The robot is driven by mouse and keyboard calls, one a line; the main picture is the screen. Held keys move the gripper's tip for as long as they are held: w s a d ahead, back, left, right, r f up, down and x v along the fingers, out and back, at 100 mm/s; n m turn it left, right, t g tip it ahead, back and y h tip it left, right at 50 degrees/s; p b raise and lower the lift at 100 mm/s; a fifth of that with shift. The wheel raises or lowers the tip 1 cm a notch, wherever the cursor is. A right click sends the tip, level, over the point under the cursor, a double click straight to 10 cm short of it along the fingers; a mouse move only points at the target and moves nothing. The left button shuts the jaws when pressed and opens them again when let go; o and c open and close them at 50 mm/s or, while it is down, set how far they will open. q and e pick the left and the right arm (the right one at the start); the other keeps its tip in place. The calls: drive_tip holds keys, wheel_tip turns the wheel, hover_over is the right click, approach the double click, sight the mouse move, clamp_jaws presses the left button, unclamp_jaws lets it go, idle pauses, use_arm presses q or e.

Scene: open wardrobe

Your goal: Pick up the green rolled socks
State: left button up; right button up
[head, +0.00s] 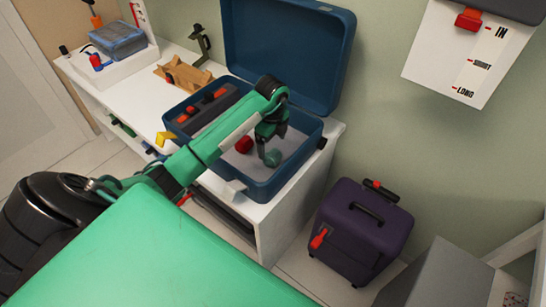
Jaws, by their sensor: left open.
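The green rolled socks (273,158) lie on the grey floor of the open blue case (268,193), toward its right part. My left arm reaches in from the left over the case. My left gripper (267,145) points down right above the green socks with its jaws open. Whether a finger touches the socks is hard to tell, as the fingers partly overlap them. My right gripper is not in view.
A red roll (244,144) lies just left of the green socks. The case's lid (285,50) stands open behind. A dark tray with red items (207,110) fills the case's left side. A purple suitcase (362,230) stands on the floor at right.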

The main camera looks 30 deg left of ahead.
sight(273, 152)
use_arm(q)
drive_tip(key=f, duration=0.3)
drive_tip(key=f+p, duration=0.1)
drive_tip(key=f, duration=0.1)
drive_tip(key=shift+w+f, duration=0.25)
drive_tip(key=shift+f, duration=0.5)
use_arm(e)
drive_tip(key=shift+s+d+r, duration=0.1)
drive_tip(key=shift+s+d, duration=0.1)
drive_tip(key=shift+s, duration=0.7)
use_arm(q)
drive_tip(key=c, duration=1)
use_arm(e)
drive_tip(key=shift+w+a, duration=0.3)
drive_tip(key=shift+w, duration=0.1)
